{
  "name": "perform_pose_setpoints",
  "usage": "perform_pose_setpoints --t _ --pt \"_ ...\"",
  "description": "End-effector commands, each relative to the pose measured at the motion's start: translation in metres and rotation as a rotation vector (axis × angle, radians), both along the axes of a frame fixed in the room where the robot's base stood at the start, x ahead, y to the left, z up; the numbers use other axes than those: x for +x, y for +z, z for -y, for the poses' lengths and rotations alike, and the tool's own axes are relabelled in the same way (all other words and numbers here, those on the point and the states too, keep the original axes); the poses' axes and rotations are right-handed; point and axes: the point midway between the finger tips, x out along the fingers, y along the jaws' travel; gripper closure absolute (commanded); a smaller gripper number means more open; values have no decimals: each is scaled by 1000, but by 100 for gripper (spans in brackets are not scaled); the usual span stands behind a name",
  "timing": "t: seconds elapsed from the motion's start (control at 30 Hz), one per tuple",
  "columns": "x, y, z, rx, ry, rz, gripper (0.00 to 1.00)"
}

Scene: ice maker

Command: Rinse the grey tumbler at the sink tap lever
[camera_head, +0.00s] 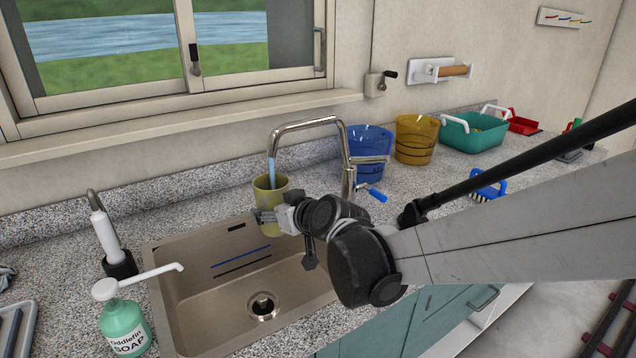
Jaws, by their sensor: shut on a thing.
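An olive-yellow tumbler (269,194) is upright under the spout of the metal tap (305,122), over the back of the sink (197,283); it does not look grey. A blue stream of water (271,172) runs from the spout into the tumbler's mouth. My gripper (268,217) is shut on the tumbler's side, coming from the right. A lever with a blue end (376,194) sticks out at the right of the tap's base. My wrist hides part of the sink's right side.
A green soap bottle (125,327) with a long white spout and a brush in a black holder (119,263) stand left of the sink. A blue bucket (367,148), an amber bucket (415,140) and a teal basin (473,136) stand along the wall. The sink floor looks clear.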

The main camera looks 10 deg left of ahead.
Motion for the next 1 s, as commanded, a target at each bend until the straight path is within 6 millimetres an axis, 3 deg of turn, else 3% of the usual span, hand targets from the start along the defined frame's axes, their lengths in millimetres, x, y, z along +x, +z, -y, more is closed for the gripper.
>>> perform_pose_setpoints --t 0.43,1.0 --pt "4 0 5 0 1 0 73" --pt "-3 0 -5 0 1 0 73"
